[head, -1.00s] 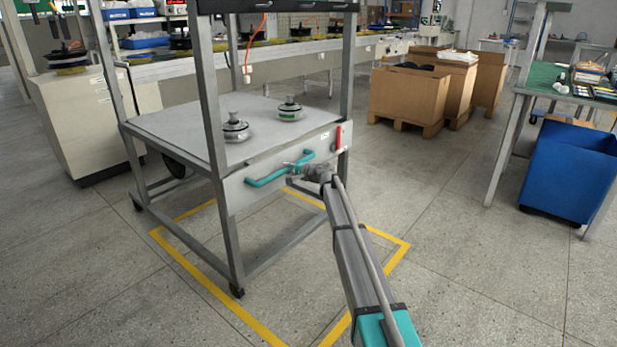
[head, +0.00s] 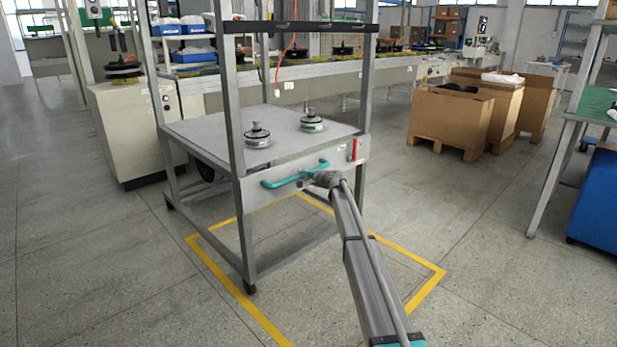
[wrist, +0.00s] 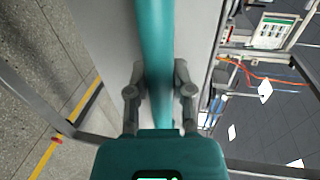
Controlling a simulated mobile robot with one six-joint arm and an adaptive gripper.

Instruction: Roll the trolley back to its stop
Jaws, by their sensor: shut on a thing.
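The trolley (head: 215,130) is a grey metal frame on castors with a flat deck and tall posts. A teal handle bar (head: 290,177) runs along its front panel. My gripper (head: 312,181) is at the right part of this handle. In the wrist view the handle (wrist: 153,40) runs between the fingers of my gripper (wrist: 160,85), which are shut on it. Two round hub parts, the left one (head: 257,136) and the right one (head: 312,122), stand upright on the deck. No distinct stop can be made out.
A yellow floor outline (head: 225,273) lies partly under the trolley and extends towards me. A white cabinet (head: 128,140) and a long workbench (head: 270,83) stand behind. Cardboard boxes (head: 447,117) on pallets and a blue bin (head: 597,210) are at right.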

